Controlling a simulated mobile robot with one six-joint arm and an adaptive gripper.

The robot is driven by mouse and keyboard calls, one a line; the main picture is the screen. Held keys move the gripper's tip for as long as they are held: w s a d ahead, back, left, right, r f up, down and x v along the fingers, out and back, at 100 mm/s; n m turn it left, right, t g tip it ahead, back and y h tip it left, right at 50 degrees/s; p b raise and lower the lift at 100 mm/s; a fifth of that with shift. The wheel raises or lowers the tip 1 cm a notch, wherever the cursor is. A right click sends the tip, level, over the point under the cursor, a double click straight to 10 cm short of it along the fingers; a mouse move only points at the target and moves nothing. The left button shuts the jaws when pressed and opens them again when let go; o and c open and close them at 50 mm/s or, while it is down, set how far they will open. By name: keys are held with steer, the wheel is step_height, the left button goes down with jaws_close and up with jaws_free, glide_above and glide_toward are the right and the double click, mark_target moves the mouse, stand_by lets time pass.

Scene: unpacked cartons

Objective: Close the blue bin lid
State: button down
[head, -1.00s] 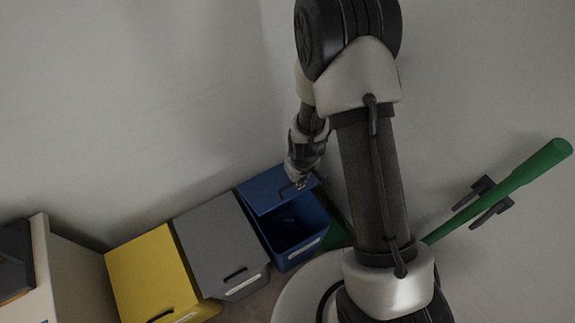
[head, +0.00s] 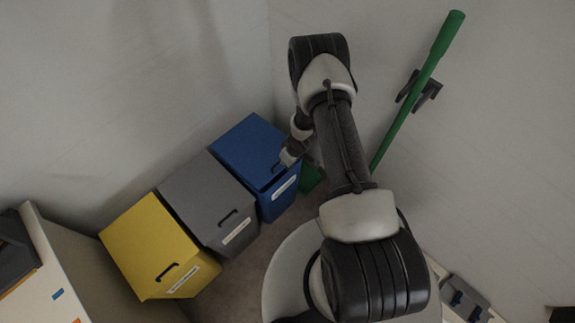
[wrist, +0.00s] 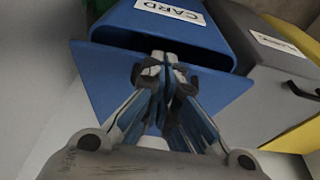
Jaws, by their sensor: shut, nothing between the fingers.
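The blue bin (head: 280,200) stands at the right end of a row of bins, and its front label reads CARD in the wrist view (wrist: 205,35). Its blue lid (head: 243,143) lies nearly flat over the top. In the wrist view a narrow dark gap shows between the lid (wrist: 225,92) and the bin's front, so the lid is slightly ajar. My gripper (head: 285,161) is at the lid's front edge near its handle, with the fingers shut and empty. In the wrist view the fingertips (wrist: 165,58) overlap the gap; whether they touch the lid is unclear.
A grey bin (head: 205,195) and a yellow bin (head: 150,240) stand to the left, both lids down. A green-handled tool (head: 415,90) hangs on the wall at right. Walls (head: 130,80) rise close behind the bins.

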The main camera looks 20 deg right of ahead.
steer(key=shift+s+d+f+b, duration=0.15)
steer(key=shift+f+b, duration=0.55)
steer(key=shift+f, duration=0.45)
steer(key=shift+s+d+f+b, duration=0.15)
steer(key=shift+f+b, duration=0.55)
steer(key=shift+f, duration=0.4)
steer(key=shift+a, duration=0.1)
